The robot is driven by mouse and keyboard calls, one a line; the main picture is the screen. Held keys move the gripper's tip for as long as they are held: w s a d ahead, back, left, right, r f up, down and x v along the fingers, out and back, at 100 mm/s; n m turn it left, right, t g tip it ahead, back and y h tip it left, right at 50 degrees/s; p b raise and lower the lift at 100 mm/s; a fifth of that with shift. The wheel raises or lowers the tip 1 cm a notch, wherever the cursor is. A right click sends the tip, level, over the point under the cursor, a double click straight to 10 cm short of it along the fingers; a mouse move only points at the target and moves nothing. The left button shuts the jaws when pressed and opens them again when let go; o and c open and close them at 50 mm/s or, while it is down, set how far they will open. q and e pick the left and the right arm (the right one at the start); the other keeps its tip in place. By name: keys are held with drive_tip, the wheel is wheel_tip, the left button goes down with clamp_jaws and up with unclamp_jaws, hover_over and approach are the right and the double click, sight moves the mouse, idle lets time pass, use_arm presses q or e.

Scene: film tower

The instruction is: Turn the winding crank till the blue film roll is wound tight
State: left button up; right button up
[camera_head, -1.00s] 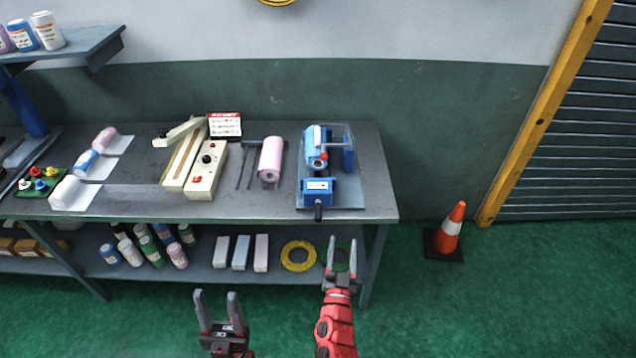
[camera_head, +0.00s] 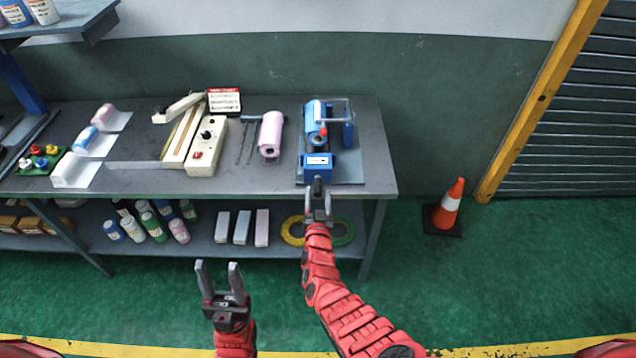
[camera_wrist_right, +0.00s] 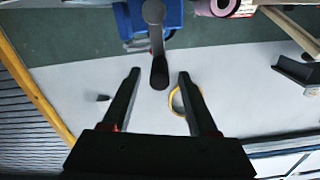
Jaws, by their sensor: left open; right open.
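The blue winding device (camera_head: 318,163) stands at the right end of the workbench, with the blue film roll (camera_head: 312,115) at its back. A red knob shows beside the roll. The dark winding crank (camera_head: 318,184) sticks out of its front; in the right wrist view the crank (camera_wrist_right: 157,50) hangs between the finger lines. My right gripper (camera_head: 319,192) is open, its fingers on both sides of the crank handle, apart from it in the right wrist view (camera_wrist_right: 158,95). My left gripper (camera_head: 218,266) is open and empty in front of the bench, low and to the left.
A pink roll (camera_head: 270,134) and a cream sealer (camera_head: 206,146) lie left of the device on the workbench (camera_head: 240,182). The lower shelf holds bottles, boxes and a yellow ring (camera_head: 291,231). An orange cone (camera_head: 448,205) stands on the floor at right.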

sight(318, 178)
drive_tip(key=w+b, duration=0.2)
drive_tip(key=w, duration=0.1)
drive_tip(key=w+b, duration=0.2)
drive_tip(key=shift+f, duration=0.35)
drive_tip(key=shift+w+r+b, duration=0.25)
drive_tip(key=shift+w+b, duration=0.3)
drive_tip(key=shift+w, duration=0.2)
clamp_jaws()
idle(0.5)
